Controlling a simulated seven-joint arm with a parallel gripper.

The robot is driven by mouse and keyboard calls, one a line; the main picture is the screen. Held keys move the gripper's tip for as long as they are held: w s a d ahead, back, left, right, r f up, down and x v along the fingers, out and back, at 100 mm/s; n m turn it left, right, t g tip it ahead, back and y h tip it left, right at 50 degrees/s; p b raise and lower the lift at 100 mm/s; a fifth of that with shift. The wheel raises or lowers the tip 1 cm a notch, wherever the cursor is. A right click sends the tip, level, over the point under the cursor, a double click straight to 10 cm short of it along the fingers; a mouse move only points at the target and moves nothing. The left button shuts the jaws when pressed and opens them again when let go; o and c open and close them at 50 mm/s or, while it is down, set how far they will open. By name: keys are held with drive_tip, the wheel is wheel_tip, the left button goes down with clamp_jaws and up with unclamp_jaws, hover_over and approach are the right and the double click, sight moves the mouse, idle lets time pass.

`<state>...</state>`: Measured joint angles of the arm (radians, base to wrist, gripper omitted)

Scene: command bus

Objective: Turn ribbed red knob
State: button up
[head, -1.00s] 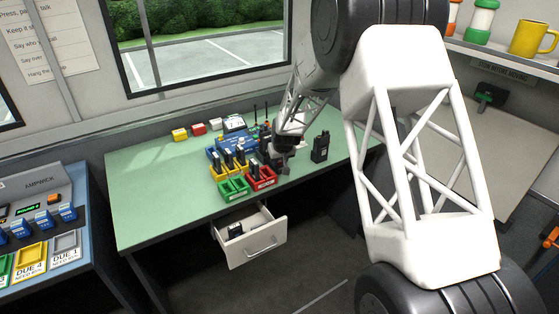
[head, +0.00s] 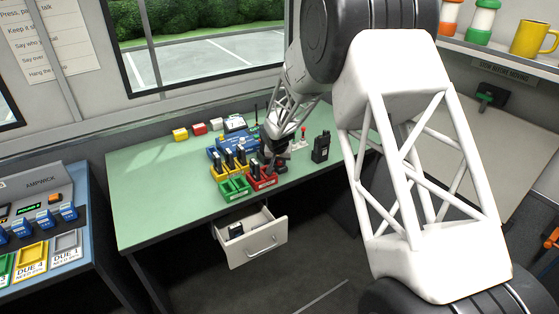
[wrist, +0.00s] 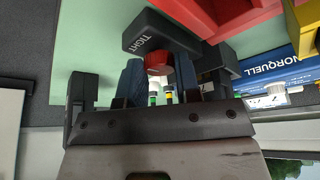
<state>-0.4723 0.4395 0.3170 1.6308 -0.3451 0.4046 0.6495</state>
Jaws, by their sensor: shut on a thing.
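In the head view my gripper (head: 272,163) is low over the green table, at the red tray, and the knob itself cannot be made out there.
The red tray (head: 262,184), green tray (head: 236,192) and yellow trays stand close to my gripper. A black radio (head: 320,148) stands to the right. An open drawer (head: 257,249) juts out below. The table's left side is clear.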

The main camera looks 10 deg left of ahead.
drive_tip(key=shift+m+h, duration=0.3)
drive_tip(key=shift+m, duration=0.5)
drive_tip(key=o, duration=0.9)
drive_tip(key=shift+v, duration=3.85)
drive_tip(key=shift+r, duration=0.1)
